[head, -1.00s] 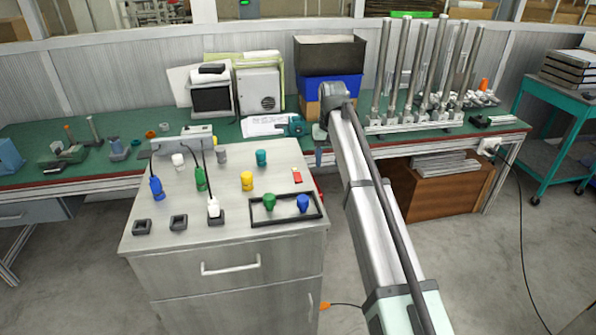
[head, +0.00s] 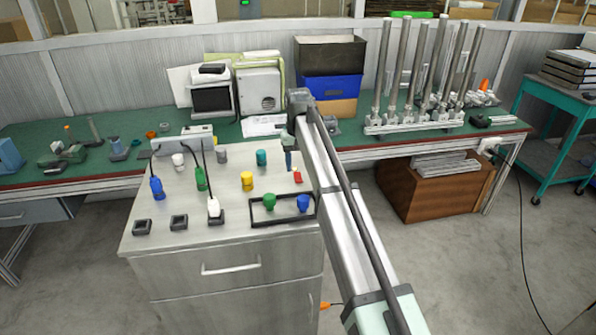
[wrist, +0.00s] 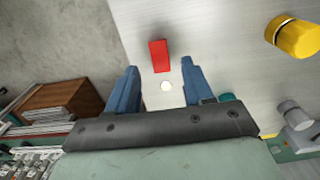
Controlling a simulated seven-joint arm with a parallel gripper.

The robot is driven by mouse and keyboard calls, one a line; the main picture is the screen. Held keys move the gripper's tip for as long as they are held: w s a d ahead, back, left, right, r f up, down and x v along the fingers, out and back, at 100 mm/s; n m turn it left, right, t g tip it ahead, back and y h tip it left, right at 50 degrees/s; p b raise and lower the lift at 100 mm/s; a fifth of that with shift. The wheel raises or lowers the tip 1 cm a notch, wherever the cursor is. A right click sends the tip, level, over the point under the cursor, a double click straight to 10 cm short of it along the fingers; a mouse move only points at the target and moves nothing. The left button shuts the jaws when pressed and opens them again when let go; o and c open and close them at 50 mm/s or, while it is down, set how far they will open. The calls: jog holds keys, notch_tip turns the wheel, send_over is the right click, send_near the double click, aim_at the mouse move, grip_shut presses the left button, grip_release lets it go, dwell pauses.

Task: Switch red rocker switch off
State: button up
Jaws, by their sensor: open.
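The red rocker switch (head: 297,177) sits on the top of the grey cabinet (head: 180,241), near its right edge. In the wrist view the switch (wrist: 159,55) lies just beyond my fingertips, between their lines.
A yellow cylinder (head: 247,181) and a teal one (head: 262,158) stand left of the switch. A black tray (head: 283,221) with green and blue knobs lies in front. Behind is a green bench with a blue bin (head: 331,88) and upright metal posts (head: 404,75).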

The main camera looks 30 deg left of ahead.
aim_at(298, 176)
jog(key=shift+f, duration=1.6)
grip_shut()
